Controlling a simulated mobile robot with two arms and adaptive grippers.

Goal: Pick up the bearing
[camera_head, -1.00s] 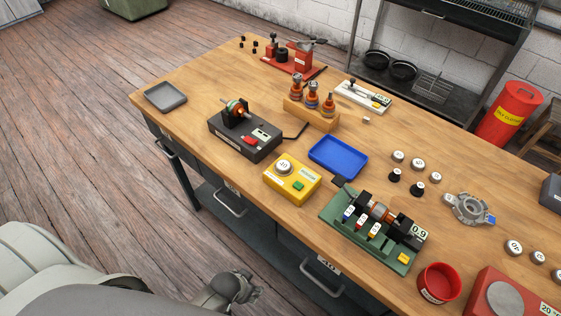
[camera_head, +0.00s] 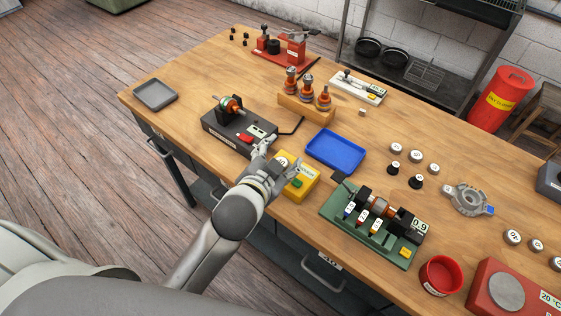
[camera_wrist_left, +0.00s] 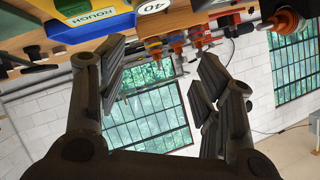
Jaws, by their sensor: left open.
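No part is clearly marked as the bearing. Small round parts with pale labelled tops (camera_head: 414,156) stand right of the blue tray, with dark ones (camera_head: 395,168) in front of them. More pale round parts (camera_head: 512,236) lie at the right. I cannot tell which of these is the bearing. My left gripper (camera_head: 275,155) is over the bench's front side, by the yellow box (camera_head: 302,185) and partly covering it. In the left wrist view the left gripper (camera_wrist_left: 163,88) is open, with nothing between its fingers. My right gripper is not in view.
The blue tray (camera_head: 336,151) is empty. A black tester (camera_head: 228,136) stands left of my gripper. A green fixture (camera_head: 372,240), a red cup (camera_head: 440,274) and a red heater (camera_head: 497,292) stand to the right. A grey tray (camera_head: 155,95) is at the left corner.

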